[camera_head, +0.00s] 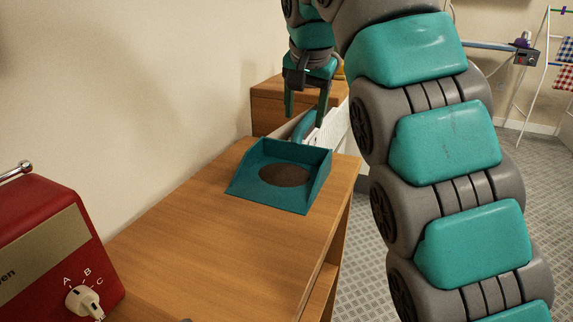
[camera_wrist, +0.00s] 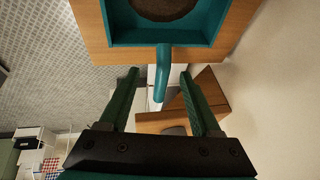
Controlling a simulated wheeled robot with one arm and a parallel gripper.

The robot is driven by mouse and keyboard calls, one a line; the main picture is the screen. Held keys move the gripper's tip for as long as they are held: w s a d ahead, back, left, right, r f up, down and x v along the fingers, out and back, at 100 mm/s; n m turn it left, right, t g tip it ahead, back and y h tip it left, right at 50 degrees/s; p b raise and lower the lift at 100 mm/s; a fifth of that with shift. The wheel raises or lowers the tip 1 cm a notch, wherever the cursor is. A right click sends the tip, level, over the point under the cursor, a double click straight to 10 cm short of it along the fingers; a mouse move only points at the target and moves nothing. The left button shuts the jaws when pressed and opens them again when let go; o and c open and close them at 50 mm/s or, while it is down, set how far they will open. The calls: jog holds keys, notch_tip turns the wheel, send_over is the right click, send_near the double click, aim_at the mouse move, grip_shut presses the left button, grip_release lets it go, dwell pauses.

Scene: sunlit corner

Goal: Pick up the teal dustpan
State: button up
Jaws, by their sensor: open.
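The teal dustpan (camera_head: 297,202) lies on the wooden table near its far end, its open side towards the near end and its handle (camera_head: 304,126) sticking out past the far edge. A round brown patch (camera_head: 285,175) is in its pan. My gripper (camera_head: 305,115) is open above the handle, pointing down. In the wrist view the handle (camera_wrist: 162,75) reaches from the pan (camera_wrist: 200,37) towards the space between the two spread fingers (camera_wrist: 160,72). No contact with the handle shows.
The wooden table (camera_head: 200,250) has clear room in front of the dustpan. A red appliance with a dial (camera_head: 50,250) stands at the left. A wooden cabinet (camera_head: 270,105) stands beyond the table. The wall runs along the left, and a drying rack (camera_head: 545,60) stands far right.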

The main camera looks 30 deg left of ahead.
aim_at(300, 129)
jog(key=shift+a+x, duration=0.2)
jog(key=shift+x, duration=3.55)
jog(key=shift+r, duration=0.2)
grip_shut()
